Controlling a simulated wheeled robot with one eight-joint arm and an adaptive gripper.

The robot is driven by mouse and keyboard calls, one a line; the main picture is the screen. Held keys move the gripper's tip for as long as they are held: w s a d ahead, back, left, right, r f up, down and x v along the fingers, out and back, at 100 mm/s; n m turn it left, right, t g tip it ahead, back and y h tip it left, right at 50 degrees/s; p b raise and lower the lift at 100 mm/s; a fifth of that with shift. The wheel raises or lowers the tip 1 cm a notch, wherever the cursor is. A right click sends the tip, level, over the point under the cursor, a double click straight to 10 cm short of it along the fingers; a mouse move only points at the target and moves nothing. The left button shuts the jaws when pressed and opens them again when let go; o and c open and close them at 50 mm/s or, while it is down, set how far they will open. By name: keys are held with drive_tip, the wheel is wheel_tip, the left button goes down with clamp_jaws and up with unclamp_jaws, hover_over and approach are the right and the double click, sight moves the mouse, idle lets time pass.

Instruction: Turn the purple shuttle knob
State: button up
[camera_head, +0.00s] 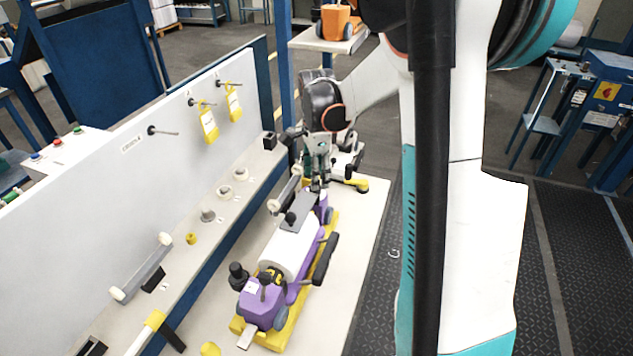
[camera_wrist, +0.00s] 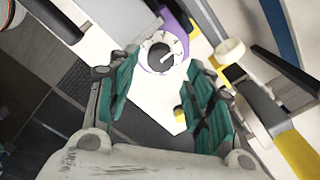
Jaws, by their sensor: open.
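The purple shuttle (camera_head: 262,300) lies on a yellow base (camera_head: 284,335) on the pale table and carries a white roll (camera_head: 288,250). In the wrist view, the shuttle's knob (camera_wrist: 160,57) is a dark round dial with a white pointer line on a white marked face, set in a purple surround (camera_wrist: 176,28). In the head view, I cannot make out the dial. My gripper (camera_head: 318,180) is above the shuttle's far end. In the wrist view, my gripper (camera_wrist: 162,75) is open, its green-padded fingers spread either side of the knob. Contact with the knob cannot be told.
A grey panel (camera_head: 105,175) with yellow tags (camera_head: 208,124) on pegs stands to the left. A ledge with fittings and a white-ended handle (camera_head: 143,268) runs below it. Another white and yellow device (camera_head: 348,165) stands behind my gripper. The table right of the shuttle (camera_head: 355,250) is clear.

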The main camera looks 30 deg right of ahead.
drive_tip(key=shift+r, duration=1.95)
drive_tip(key=shift+d, duration=0.1)
drive_tip(key=shift+c, duration=0.6)
